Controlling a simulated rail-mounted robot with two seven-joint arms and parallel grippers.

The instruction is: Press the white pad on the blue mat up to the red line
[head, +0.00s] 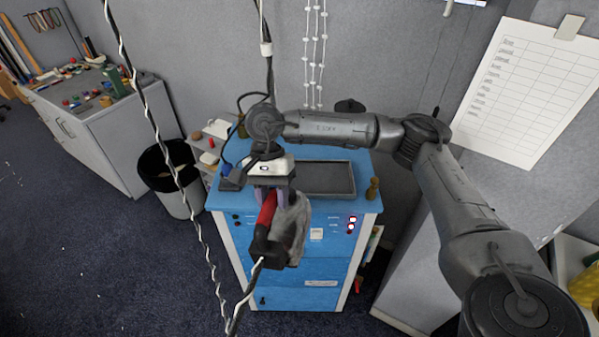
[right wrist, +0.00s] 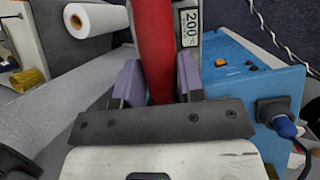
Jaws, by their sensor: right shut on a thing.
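My right gripper (head: 269,190) hangs in front of a blue cabinet (head: 305,271). Its purple fingers are shut around the red handle (head: 266,213) of a tool with a black end and a grey body (head: 290,228). In the right wrist view, the red handle (right wrist: 153,45) stands between the fingers, beside a grey part marked 200 (right wrist: 190,28). I make out no blue mat and no red line. My left gripper is out of view.
A dark tray (head: 327,194) and a small wooden peg-like piece (head: 373,188) are on the cabinet top. A waste bin (head: 172,180) stands to the left. Cables hang in front, one by the held tool. The floor at left is clear.

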